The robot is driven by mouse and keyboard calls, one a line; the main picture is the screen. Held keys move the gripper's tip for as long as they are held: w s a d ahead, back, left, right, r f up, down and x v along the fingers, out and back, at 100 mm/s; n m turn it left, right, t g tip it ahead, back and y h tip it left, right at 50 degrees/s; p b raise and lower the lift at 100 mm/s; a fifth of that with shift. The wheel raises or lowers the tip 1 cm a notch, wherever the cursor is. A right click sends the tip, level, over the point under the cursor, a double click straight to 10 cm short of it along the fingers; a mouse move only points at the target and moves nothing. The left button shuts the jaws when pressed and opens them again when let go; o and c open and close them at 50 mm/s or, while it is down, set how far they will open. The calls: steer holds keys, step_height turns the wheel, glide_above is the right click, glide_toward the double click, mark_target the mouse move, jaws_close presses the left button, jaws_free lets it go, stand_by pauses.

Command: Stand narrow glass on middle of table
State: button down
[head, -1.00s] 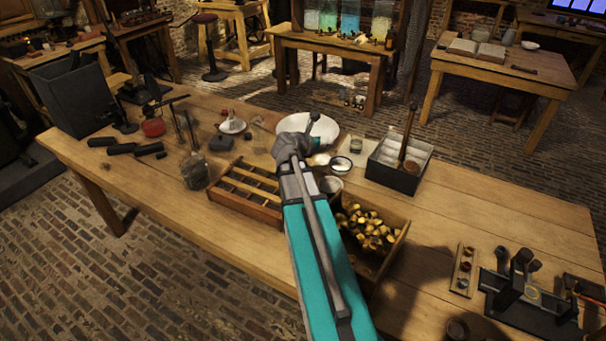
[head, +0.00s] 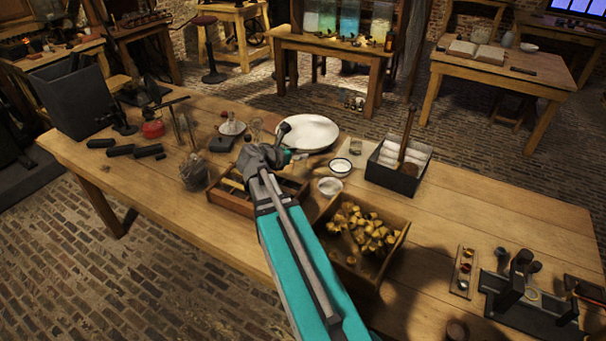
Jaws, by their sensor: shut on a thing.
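My gripper (head: 262,158) is over the compartmented wooden box near the middle of the wooden table (head: 480,215). Its fingers point away from the camera and are largely hidden by its own body. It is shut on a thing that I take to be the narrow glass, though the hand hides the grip. A small clear glass shape (head: 256,129) shows just beyond the hand; I cannot tell whether it is the held glass or one standing behind.
A white plate (head: 307,131), white bowls (head: 340,166) and a small clear glass (head: 356,146) are beyond and right of the hand. A box of brass pieces (head: 378,262), a compartmented wooden box (head: 232,203) and a dark tray (head: 393,180) crowd the middle. The right table top is partly clear.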

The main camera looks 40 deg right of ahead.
steer(key=w+d+f+b, duration=0.9)
steer(key=shift+w+d, duration=0.15)
steer(key=shift+d, duration=0.05)
stand_by(0.3)
stand_by(0.3)
steer(key=shift+w+d+f+b, duration=0.15)
steer(key=shift+f+b, duration=0.85)
steer(key=shift+f, duration=0.05)
steer(key=shift+w+d+f+b, duration=0.1)
steer(key=shift+f+b, duration=0.9)
steer(key=shift+f, duration=0.15)
steer(key=shift+c, duration=0.8)
jaws_free()
